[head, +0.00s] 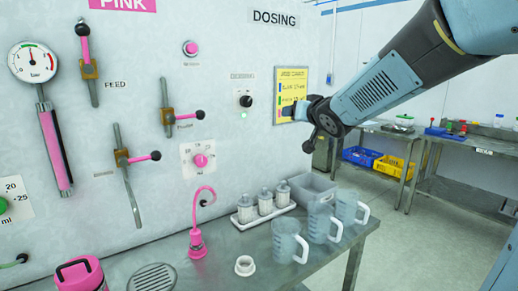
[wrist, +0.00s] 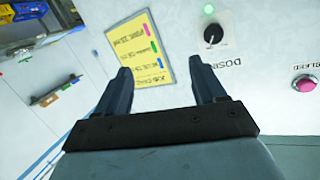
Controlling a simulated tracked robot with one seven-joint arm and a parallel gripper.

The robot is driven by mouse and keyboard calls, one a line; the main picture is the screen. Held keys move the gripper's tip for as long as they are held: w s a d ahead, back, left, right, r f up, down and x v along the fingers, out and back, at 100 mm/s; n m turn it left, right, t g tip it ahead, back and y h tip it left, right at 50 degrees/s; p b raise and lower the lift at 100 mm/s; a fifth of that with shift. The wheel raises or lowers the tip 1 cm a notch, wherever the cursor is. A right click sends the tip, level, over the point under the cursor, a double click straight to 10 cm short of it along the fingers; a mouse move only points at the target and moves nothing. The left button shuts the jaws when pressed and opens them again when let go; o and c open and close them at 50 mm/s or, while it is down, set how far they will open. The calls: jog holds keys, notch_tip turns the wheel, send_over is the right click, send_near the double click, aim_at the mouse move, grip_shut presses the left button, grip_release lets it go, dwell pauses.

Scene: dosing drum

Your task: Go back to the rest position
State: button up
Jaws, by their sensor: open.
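My gripper (wrist: 165,85) is open and empty, with its two dark fingers spread apart in the wrist view. In the head view my gripper (head: 290,113) is raised in front of the dosing panel, level with the yellow instruction card (head: 291,88). In the wrist view the card (wrist: 141,52) shows beyond the gap between the fingers, and the black selector knob (wrist: 213,35) with a lit green lamp is beyond the right finger. The same knob (head: 246,101) shows left of the gripper in the head view. Whether a fingertip touches the panel cannot be told.
Below, a steel table (head: 215,272) holds clear jugs (head: 322,222), a tray of white-capped bottles (head: 265,204), a grey bin (head: 312,188) and a pink spout (head: 197,240). Panel levers (head: 186,118) stick out at left. Benches (head: 470,141) stand at the back right. Floor at right is clear.

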jog(key=s+d+f+m+g+h, duration=0.1)
jog(key=s+d+f+g+h, duration=0.15)
jog(key=s+d, duration=0.4)
jog(key=s+d+f+m+g+h, duration=0.1)
jog(key=s+d+f+g+h, duration=0.2)
jog(key=s, duration=0.6)
jog(key=s+d+f+g, duration=0.1)
jog(key=s+f+g, duration=0.1)
jog(key=s, duration=0.5)
jog(key=s+f+n+g+y, duration=0.1)
jog(key=s+f+g, duration=0.1)
jog(key=s, duration=0.6)
jog(key=shift+d+f, duration=0.35)
jog(key=shift+f, duration=0.55)
jog(key=shift+s+y, duration=0.1)
jog(key=shift+y, duration=0.15)
